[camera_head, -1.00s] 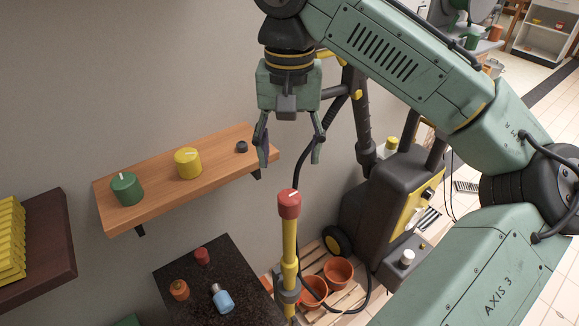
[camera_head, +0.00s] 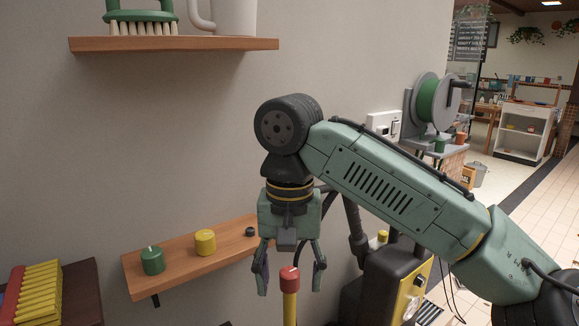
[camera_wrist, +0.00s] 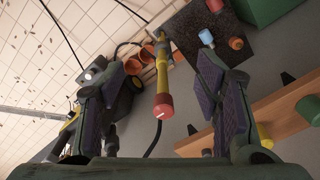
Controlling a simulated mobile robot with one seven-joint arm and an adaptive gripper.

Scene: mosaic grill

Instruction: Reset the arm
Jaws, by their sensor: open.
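My gripper (camera_head: 290,280) hangs from my green arm, pointing down, in the middle of the head view. Its two fingers are spread apart with nothing between them. In the wrist view my gripper (camera_wrist: 152,95) shows both finger pads wide apart. A yellow post with a red cap (camera_head: 289,279) stands below and beyond the fingers in the head view. In the wrist view the red cap (camera_wrist: 163,106) shows between the fingers, but it appears apart from them.
A wooden wall shelf (camera_head: 190,268) at left holds a green cylinder (camera_head: 152,261), a yellow cylinder (camera_head: 205,242) and a small dark knob (camera_head: 250,231). A higher shelf (camera_head: 180,44) holds a brush and a white mug. A dark wheeled machine (camera_head: 392,285) stands at right. A dark table (camera_wrist: 212,22) shows in the wrist view.

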